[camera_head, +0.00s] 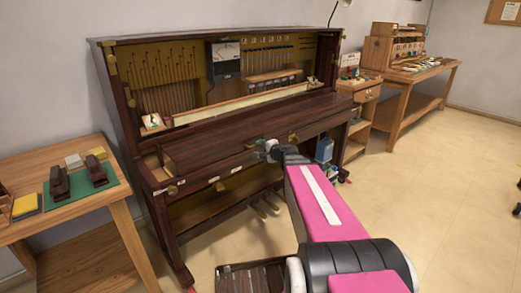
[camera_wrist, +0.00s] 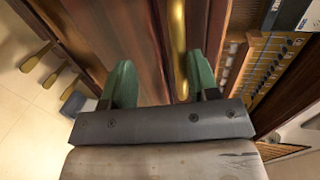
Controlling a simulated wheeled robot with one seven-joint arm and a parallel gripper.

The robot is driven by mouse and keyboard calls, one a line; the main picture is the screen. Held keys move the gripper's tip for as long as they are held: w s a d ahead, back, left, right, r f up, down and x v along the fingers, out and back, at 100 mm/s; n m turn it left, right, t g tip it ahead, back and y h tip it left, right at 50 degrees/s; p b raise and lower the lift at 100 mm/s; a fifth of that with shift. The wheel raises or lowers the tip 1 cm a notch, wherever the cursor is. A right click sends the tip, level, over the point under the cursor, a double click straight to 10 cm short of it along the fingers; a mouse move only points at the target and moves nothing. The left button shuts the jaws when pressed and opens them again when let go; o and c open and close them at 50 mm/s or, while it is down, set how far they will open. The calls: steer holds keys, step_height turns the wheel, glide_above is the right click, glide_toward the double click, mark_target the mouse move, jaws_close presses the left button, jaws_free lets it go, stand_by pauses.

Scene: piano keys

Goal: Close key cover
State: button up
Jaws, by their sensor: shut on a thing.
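The upright piano (camera_head: 108,110) is dark brown, with its upper front open. Its key cover (camera_head: 225,132) is a long dark wooden panel across the keyboard area. No white or black keys show in the head view. My gripper (camera_head: 268,151) is at the front edge of the cover, near the middle of its length. In the wrist view, my gripper's two green fingertips (camera_wrist: 158,80) stand apart with brown wood (camera_wrist: 150,60) and a brass strip (camera_wrist: 177,45) between them. The fingers are shut on the cover's edge; the exact contact is partly hidden.
A side table (camera_head: 75,225) with a green mat and tools stands at the left. A small wooden cabinet (camera_head: 362,95) and a workbench (camera_head: 405,85) stand at the right. Piano pedals (camera_head: 268,203) are below. The tiled floor (camera_head: 455,185) at the right is mostly clear.

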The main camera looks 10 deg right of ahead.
steer(key=v, duration=1)
steer(key=shift+s, duration=0.1)
steer(key=s+a+f+n+g, duration=0.6)
steer(key=a+f+n+g, duration=0.15)
steer(key=f, duration=0.35)
steer(key=s+d+f+n+g+h, duration=0.2)
steer(key=s+f+n+g+h, duration=0.2)
steer(key=s+f+g+h, duration=0.2)
steer(key=shift+s+f+h, duration=0.6)
steer(key=shift+f+h, duration=0.2)
steer(key=shift+d+n, duration=0.15)
steer(key=shift+n, duration=0.1)
steer(key=shift+c, duration=0.2)
